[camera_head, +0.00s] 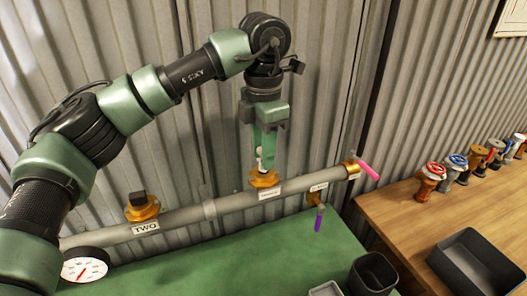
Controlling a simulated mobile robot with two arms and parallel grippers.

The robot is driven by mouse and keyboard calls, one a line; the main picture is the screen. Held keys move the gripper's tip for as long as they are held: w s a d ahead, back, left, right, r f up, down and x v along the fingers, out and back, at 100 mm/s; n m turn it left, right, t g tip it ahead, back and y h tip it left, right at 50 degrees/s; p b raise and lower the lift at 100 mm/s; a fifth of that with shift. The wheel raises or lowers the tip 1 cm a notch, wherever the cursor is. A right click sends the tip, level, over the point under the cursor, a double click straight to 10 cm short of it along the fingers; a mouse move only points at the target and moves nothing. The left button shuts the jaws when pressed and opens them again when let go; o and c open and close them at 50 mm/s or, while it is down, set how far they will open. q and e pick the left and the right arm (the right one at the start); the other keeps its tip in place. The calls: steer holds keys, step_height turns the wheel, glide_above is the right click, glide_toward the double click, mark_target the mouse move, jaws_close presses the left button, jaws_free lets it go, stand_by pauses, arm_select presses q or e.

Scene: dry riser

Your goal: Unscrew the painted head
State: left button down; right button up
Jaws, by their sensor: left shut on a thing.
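A grey pipe (215,208) runs along the corrugated wall above a green surface. A brass fitting (264,181) sits on top of the pipe near its middle. My left gripper (264,160) points down over this fitting and is shut on a small whitish head (260,165). The fingers hide most of the head. I cannot tell whether its thread is still engaged in the fitting. My right gripper is not in view.
A second brass fitting (142,208) with a dark square top stands by the TWO label. Several sprinkler heads (432,176) line the wooden bench (400,215). Dark bins (373,272) stand at lower right.

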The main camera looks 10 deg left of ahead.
arm_select(q)
steer(key=shift+r+p, duration=0.45)
steer(key=shift+r, duration=0.25)
steer(key=shift+r, duration=0.25)
step_height(320, 180, up, 5)
steer(key=p, duration=0.4)
steer(key=shift+f, duration=0.1)
